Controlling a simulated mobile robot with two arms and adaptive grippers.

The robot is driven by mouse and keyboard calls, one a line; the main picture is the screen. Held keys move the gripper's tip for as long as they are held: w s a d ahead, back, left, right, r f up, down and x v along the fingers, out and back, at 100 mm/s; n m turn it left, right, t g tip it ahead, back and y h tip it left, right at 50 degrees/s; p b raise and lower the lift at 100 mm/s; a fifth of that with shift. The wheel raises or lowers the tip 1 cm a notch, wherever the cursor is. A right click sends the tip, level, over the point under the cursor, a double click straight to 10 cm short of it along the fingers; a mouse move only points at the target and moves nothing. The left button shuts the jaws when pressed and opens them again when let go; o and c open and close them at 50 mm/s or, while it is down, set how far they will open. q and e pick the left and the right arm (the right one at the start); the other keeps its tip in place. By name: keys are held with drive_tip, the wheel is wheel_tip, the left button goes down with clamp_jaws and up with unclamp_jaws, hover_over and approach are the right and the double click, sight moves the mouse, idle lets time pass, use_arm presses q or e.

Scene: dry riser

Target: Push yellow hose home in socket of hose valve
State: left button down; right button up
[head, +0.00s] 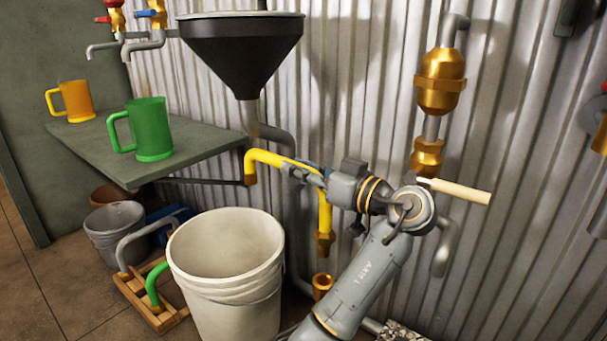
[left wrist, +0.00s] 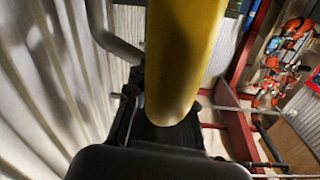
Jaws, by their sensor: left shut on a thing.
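The yellow hose (head: 264,157) is a bent piece with a brass fitting at each end. My left gripper (head: 312,177) is shut on its upper part in the head view. Its right leg hangs down to a brass end (head: 325,242). A brass socket (head: 322,282) opens upward just below that end, with a clear gap between them. Its link to the hose valve is not clear. The hose's other brass end hangs free at the left. In the left wrist view the yellow hose (left wrist: 184,60) fills the middle, and the gripper is dark below. My right gripper is not in view.
A white bucket (head: 225,275) stands left of the socket. A black funnel (head: 242,50) hangs above on the corrugated wall. A shelf (head: 190,160) holds a green mug (head: 150,128) and an orange mug (head: 75,102). A wooden rack (head: 148,300) stands on the floor.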

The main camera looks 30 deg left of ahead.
use_arm(q)
drive_tip(key=shift+d+r, duration=0.1)
drive_tip(key=shift+r, duration=0.05)
wheel_tip(320, 180, down, 7)
drive_tip(key=b, duration=0.3)
drive_tip(key=shift+r+b, duration=0.2)
drive_tip(key=shift+b, duration=0.1)
drive_tip(key=shift+f, duration=2.15)
idle(1.4)
drive_tip(key=c, duration=1.1)
unclamp_jaws()
drive_tip(key=shift+f, duration=0.1)
wheel_tip(320, 180, up, 10)
drive_tip(key=shift+r, duration=0.1)
